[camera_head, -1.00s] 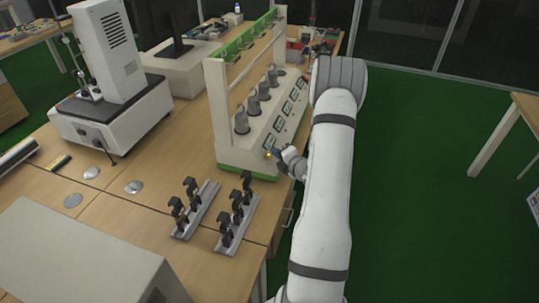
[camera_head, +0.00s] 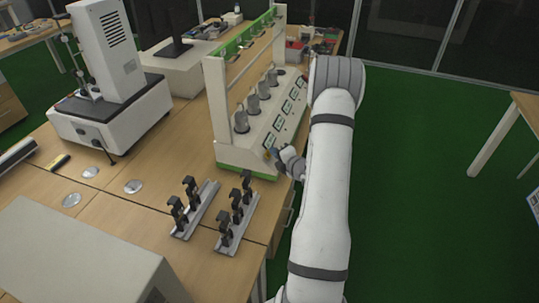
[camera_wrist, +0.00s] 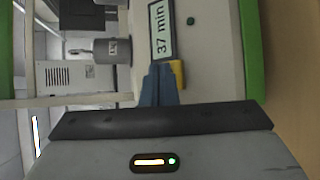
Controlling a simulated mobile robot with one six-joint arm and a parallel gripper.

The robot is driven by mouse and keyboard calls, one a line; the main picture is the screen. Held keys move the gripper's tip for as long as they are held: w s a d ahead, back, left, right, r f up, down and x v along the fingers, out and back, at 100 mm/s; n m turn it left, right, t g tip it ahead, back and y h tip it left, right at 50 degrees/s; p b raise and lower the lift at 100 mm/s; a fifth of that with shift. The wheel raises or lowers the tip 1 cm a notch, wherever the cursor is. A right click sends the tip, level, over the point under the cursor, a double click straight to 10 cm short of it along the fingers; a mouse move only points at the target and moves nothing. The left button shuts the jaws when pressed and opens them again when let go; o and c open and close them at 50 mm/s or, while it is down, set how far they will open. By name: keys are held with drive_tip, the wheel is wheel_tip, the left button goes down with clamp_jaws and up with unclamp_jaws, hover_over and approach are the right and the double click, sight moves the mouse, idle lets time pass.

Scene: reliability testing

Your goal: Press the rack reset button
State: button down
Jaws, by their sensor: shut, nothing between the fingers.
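The rack (camera_head: 231,150) is a white unit with a green base and green top bar, holding several grey cylinders above a row of small displays. It also shows in the wrist view (camera_wrist: 221,60), with a display (camera_wrist: 160,30) reading "37 min". A yellow button (camera_wrist: 178,74) sits on the rack face beside this display. My gripper (camera_wrist: 160,70) has its blue fingers shut and empty, right at the yellow button and partly covering it. In the head view my gripper (camera_head: 273,154) is at the near lower corner of the rack face. I cannot tell whether the button is pushed in.
Two metal strips with black clamps (camera_head: 236,219) lie on the table in front of the rack. A white instrument (camera_head: 110,115) stands at the left, and a grey box (camera_head: 85,255) is at the near left. The green floor at the right is open.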

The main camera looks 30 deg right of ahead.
drive_tip(key=shift+w+a+f+b, duration=0.2)
drive_tip(key=shift+w+f+b, duration=0.05)
drive_tip(key=shift+f+b, duration=0.1)
idle(0.7)
drive_tip(key=shift+r, duration=0.1)
drive_tip(key=shift+s+d+r+p, duration=0.35)
drive_tip(key=shift+s+r+p, duration=0.1)
drive_tip(key=shift+r, duration=0.1)
idle(0.4)
drive_tip(key=s+d+r+p, duration=0.2)
drive_tip(key=r, duration=0.1)
drive_tip(key=shift+s+d+r+p, duration=0.1)
drive_tip(key=shift+s+r+p, duration=0.15)
drive_tip(key=shift+r+p, duration=0.1)
idle(0.7)
